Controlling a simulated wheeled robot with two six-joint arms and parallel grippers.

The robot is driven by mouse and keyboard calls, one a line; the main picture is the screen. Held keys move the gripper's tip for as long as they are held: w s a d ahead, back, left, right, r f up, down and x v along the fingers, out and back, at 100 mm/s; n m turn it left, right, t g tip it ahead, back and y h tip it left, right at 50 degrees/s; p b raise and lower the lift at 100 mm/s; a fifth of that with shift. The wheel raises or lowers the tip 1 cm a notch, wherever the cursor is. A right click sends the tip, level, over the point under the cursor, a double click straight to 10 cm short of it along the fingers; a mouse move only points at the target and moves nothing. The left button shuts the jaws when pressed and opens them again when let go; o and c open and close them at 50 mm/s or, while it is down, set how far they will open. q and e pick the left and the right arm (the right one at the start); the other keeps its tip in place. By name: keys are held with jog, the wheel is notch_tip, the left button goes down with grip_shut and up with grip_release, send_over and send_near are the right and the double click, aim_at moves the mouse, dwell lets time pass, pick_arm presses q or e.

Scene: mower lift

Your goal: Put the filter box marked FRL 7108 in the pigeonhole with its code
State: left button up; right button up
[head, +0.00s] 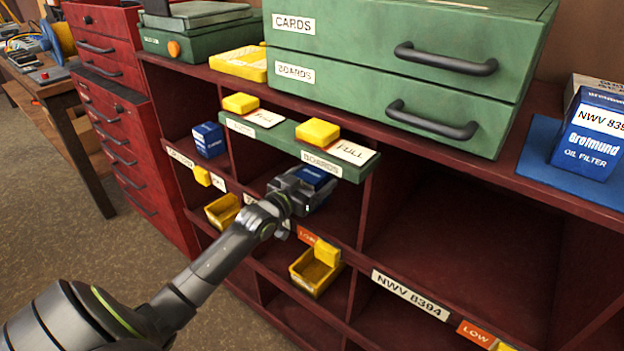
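My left gripper (304,188) reaches into a middle pigeonhole of the dark red shelf (480,195), under the green pull-out board. A small blue box (313,176) sits between its fingers, and they look closed on it. The box's marking cannot be read, and the gripper covers most of it. My wrist hides part of the label strip below this pigeonhole, so its code cannot be read. My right gripper is not in view.
Another blue box (208,139) stands in the pigeonhole to the left. A larger blue oil filter box (590,135) marked NWV 839 and more stands on a blue mat (537,150). Yellow bins (315,272) sit below. The wide pigeonhole above label NWV 8394 (410,294) looks empty.

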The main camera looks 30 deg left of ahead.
aim_at(303, 184)
pick_arm(q)
jog(key=shift+r, duration=0.1)
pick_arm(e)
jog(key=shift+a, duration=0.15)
pick_arm(q)
jog(key=shift+s, duration=0.1)
jog(key=s, duration=0.1)
jog(key=s+p, duration=0.1)
jog(key=s, duration=0.1)
jog(key=s+p, duration=0.1)
jog(key=s, duration=0.1)
jog(key=shift+s+a+r, duration=0.15)
jog(key=shift+s+a, duration=0.1)
jog(key=s+p, duration=0.4)
jog(key=s, duration=0.2)
jog(key=shift+s+a+p, duration=0.15)
jog(key=shift+p, duration=0.2)
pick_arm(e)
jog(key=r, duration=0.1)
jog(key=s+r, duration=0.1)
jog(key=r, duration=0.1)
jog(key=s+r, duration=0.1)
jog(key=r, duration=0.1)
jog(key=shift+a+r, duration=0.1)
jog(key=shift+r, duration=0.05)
